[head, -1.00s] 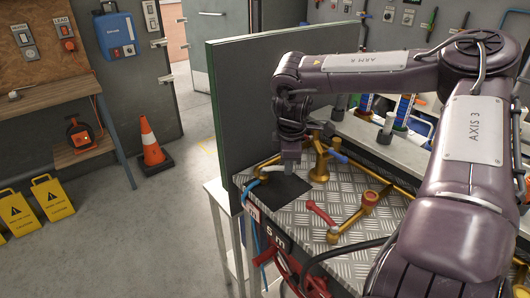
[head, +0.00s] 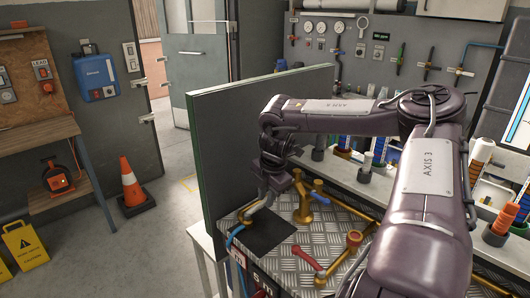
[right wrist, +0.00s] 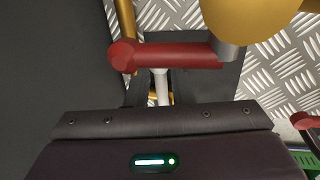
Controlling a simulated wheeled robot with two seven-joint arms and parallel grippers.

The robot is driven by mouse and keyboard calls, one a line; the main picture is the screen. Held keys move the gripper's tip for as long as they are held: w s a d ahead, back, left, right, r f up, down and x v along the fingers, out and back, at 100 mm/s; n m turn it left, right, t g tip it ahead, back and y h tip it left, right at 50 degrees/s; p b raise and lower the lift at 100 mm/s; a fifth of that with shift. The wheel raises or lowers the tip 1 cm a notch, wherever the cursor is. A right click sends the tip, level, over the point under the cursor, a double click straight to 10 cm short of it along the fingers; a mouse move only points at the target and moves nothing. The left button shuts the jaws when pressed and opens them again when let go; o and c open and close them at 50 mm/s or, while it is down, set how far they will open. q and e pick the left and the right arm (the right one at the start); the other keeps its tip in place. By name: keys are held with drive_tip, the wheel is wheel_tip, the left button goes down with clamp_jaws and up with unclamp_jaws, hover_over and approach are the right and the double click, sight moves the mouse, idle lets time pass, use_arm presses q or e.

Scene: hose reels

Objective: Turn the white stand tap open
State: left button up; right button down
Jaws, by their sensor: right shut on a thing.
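My right gripper (head: 266,194) is low over a black mat (head: 270,237) on the ribbed metal bench, at its left side. It is shut on a pale, whitish rod, which shows between the fingers in the right wrist view (right wrist: 162,88). In the head view a pale curved piece (head: 254,208) shows just below the gripper. I cannot tell for sure whether this is the white stand tap; the gripper hides part of it. In the wrist view a red lever (right wrist: 170,55) lies just beyond the fingers. My left gripper is not in view.
A brass pipe stand (head: 303,206) with a blue lever (head: 320,198) stands close right of the gripper. A dark upright panel (head: 250,140) blocks the left side.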

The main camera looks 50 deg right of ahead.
drive_tip(key=shift+w+r, duration=0.15)
drive_tip(key=shift+w, duration=0.05)
idle(0.3)
drive_tip(key=c, duration=1.4)
unclamp_jaws()
drive_tip(key=shift+c, duration=0.2)
wheel_tip(320, 180, up, 8)
drive_tip(key=s, duration=0.1)
drive_tip(key=shift+s+f+b, duration=0.25)
drive_tip(key=shift+s+b, duration=0.05)
drive_tip(key=shift+b, duration=0.1)
drive_tip(key=shift+a+f, duration=0.1)
